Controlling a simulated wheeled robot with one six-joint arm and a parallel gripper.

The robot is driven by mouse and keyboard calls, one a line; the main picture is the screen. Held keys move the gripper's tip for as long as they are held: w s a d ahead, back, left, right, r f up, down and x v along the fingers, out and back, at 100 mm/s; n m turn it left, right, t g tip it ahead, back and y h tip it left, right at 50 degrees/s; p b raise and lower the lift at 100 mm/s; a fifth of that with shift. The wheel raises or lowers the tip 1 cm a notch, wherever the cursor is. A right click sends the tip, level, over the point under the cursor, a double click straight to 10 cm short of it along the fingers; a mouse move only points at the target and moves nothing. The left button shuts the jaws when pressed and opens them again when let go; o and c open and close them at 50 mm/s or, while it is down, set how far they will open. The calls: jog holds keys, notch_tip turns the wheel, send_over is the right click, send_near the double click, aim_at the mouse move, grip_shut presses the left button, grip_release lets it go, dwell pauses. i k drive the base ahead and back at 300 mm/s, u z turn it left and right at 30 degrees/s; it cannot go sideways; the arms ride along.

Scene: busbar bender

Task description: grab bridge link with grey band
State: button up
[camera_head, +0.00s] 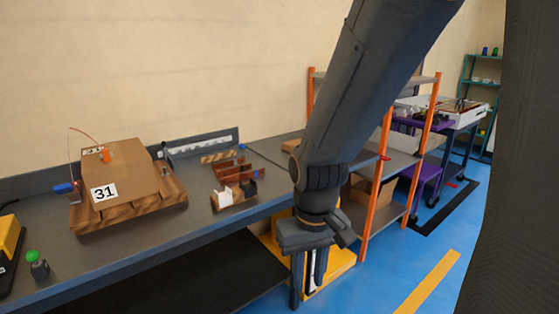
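Several copper-brown bridge-link-like pieces (228,171) stand in a small group on the grey workbench, in the middle of the head view. In front of them is a brown piece or holder with white and dark parts (236,194). The pieces are too small for me to tell which one has a grey band. My gripper (308,287) points down, right of the group and past the bench's front edge. Its fingers look apart. A pale strip shows between them, and I cannot tell whether it is behind them.
The workbench (215,228) carries a wooden block marked 31 (112,180), a green-topped button (37,264) and a grey rail with a white strip (200,145). A yellow base (342,262) stands below my gripper. An orange-post shelf (376,190) stands to the right. Blue floor is open at front right.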

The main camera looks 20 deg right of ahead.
aim_at(228, 164)
jog(key=z, duration=0.1)
jog(key=i, duration=1.65)
